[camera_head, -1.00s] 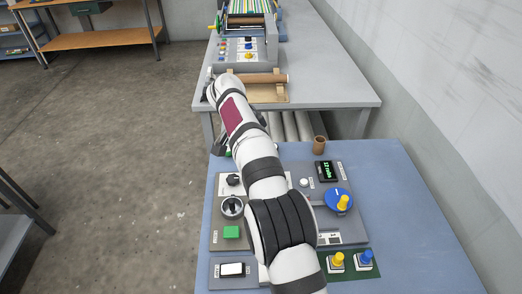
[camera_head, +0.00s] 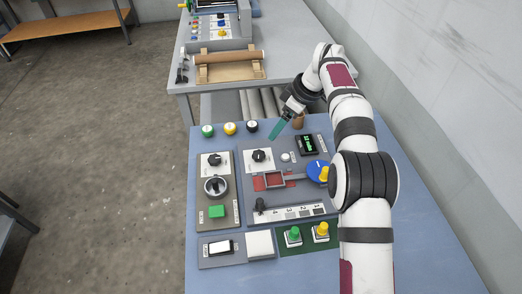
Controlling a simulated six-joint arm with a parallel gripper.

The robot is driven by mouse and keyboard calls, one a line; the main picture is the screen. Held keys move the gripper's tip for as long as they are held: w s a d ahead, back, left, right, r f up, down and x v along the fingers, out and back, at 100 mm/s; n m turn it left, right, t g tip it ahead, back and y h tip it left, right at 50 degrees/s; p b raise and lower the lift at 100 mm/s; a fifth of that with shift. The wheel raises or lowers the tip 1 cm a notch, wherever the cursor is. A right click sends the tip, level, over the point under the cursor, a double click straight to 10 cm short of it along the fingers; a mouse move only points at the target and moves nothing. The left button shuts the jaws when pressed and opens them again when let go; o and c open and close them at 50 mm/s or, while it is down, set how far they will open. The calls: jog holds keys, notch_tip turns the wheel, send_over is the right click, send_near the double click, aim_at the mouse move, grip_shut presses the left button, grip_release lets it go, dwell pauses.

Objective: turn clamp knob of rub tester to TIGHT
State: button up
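The rub tester appears to be the grey panel (camera_head: 300,211) in the middle of the near blue table. It carries a black knob (camera_head: 259,157) on a white plate at its upper left, which may be the clamp knob; its labels are too small to read. The panel also bears a red frame (camera_head: 273,180), a blue disc (camera_head: 317,171) with a yellow handle, and a small lit display (camera_head: 307,144). My gripper (camera_head: 276,133), with teal fingers, hangs above the panel's far edge, up and right of the black knob, apart from it. Its finger gap cannot be made out.
A left panel holds another black knob (camera_head: 213,159), a round grey dial (camera_head: 215,188) and a green button (camera_head: 217,211). Several coloured buttons (camera_head: 230,128) line the far side. Green and yellow stampers (camera_head: 293,237) stand in front. A wall is at right.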

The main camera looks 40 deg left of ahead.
aim_at(259, 154)
jog(key=x, duration=1.5)
jog(key=shift+f, duration=0.2)
grip_shut()
jog(key=shift+s+m, duration=0.1)
jog(key=shift+m, duration=0.2)
jog(key=m+t, duration=0.1)
jog(key=m, duration=0.1)
jog(key=shift+s+m, duration=0.1)
jog(key=shift+m, duration=0.2)
jog(key=shift+s+m+t+h, duration=0.15)
jog(key=shift+m+t, duration=0.35)
jog(key=shift+m, duration=0.6)
jog(key=shift+m+t+h, duration=0.15)
jog(key=shift+m+t, duration=0.35)
jog(key=shift+m, duration=0.6)
grip_release()
